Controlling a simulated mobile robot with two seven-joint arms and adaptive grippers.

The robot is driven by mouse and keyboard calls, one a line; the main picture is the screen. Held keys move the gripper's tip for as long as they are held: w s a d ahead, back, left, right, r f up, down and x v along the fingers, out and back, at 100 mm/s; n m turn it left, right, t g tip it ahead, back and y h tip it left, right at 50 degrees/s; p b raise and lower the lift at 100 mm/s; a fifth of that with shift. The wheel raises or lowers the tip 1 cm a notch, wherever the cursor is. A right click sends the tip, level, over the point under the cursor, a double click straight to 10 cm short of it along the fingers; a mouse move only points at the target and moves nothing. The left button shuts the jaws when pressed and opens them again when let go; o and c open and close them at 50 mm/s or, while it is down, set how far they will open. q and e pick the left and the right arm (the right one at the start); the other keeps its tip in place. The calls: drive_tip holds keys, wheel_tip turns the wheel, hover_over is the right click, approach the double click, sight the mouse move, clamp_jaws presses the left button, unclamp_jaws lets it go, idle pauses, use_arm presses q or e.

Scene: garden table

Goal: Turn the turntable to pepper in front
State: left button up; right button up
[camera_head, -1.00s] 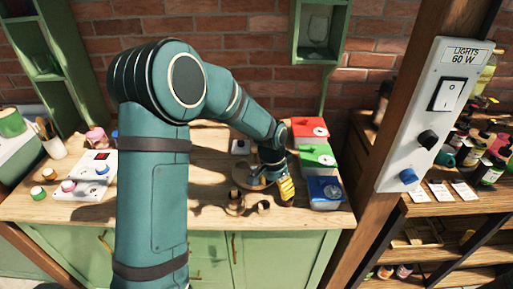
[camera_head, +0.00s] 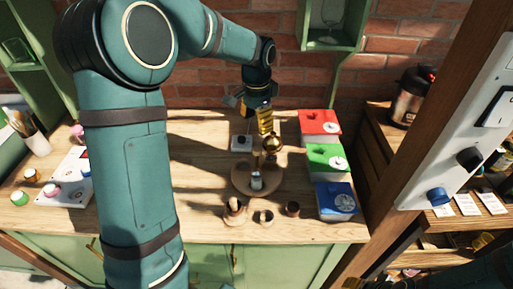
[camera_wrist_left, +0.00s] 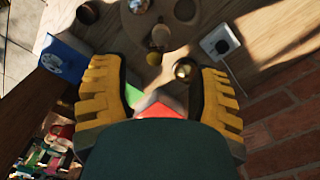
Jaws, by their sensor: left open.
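The round wooden turntable (camera_head: 240,181) lies in the middle of the tabletop. A small shaker with a pale body and grey top (camera_head: 256,182) stands at its front; I cannot read which spice it is. A shiny gold ball-shaped item (camera_head: 272,143) stands at its back. Yellow at the lower edge looks like part of my right gripper (camera_head: 352,284), mostly cut off.
Red (camera_head: 320,122), green (camera_head: 327,156) and blue (camera_head: 335,198) boxes line the right. Small wooden cups (camera_head: 266,217) stand in front. A white box with a knob (camera_head: 241,143) stands behind left. The brick wall is close behind.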

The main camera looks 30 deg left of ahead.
sight(257, 148)
use_arm(q)
wheel_tip(257, 148, down, 11)
drive_tip(key=shift+w+f+b, duration=0.1)
drive_tip(key=shift+f+b, duration=0.1)
drive_tip(key=shift+b, duration=0.6)
clamp_jaws()
